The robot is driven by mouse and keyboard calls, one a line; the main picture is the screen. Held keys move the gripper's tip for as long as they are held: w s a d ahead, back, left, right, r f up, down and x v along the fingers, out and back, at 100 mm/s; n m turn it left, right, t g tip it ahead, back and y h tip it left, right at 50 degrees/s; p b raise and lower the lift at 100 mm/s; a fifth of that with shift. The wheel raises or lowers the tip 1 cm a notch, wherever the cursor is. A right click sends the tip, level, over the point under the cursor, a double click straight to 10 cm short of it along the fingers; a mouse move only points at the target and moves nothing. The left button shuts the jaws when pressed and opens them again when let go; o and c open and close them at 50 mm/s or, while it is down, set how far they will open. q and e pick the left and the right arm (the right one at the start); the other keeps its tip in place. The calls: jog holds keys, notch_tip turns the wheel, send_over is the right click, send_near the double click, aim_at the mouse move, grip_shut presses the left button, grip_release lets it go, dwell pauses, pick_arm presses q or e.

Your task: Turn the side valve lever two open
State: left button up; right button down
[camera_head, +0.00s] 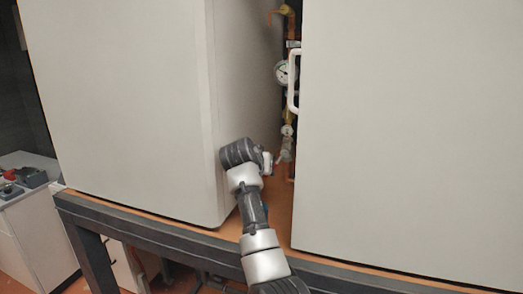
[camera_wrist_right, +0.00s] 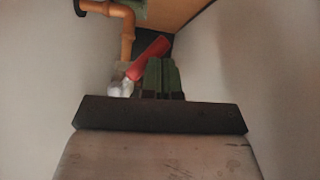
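A red valve lever (camera_wrist_right: 150,58) sits on the pipework in the gap between two large pale cabinets, slanting up to the right in the right wrist view. A small bit of red also shows by the pipes in the head view (camera_head: 279,159). My right gripper (camera_head: 268,162) reaches into this gap. In the wrist view its dark green fingers (camera_wrist_right: 162,76) are close together, with their tips right beside the lever; I cannot tell whether they touch it. The head view hides most of the fingers. My left gripper is in neither view.
A left cabinet (camera_head: 120,100) and a right cabinet (camera_head: 410,130) stand on a dark-framed table (camera_head: 150,220), leaving a narrow gap. A round gauge (camera_head: 282,72), copper pipes (camera_head: 289,25) and a white handle (camera_head: 292,82) are above the gripper.

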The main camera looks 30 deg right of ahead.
jog(key=shift+s+d+f+n+g+p, duration=0.2)
jog(key=shift+s+d+f, duration=0.1)
jog(key=shift+f, duration=0.2)
jog(key=shift+s+d+f+n+g+p, duration=0.15)
jog(key=shift+d+f+n+g, duration=0.1)
jog(key=shift+f, duration=0.2)
jog(key=shift+s+d+f+n+g+h, duration=0.15)
jog(key=shift+s+d+n+g+h, duration=0.15)
jog(key=shift+h, duration=0.4)
dwell(0.4)
jog(key=shift+p, duration=0.3)
dwell(1.8)
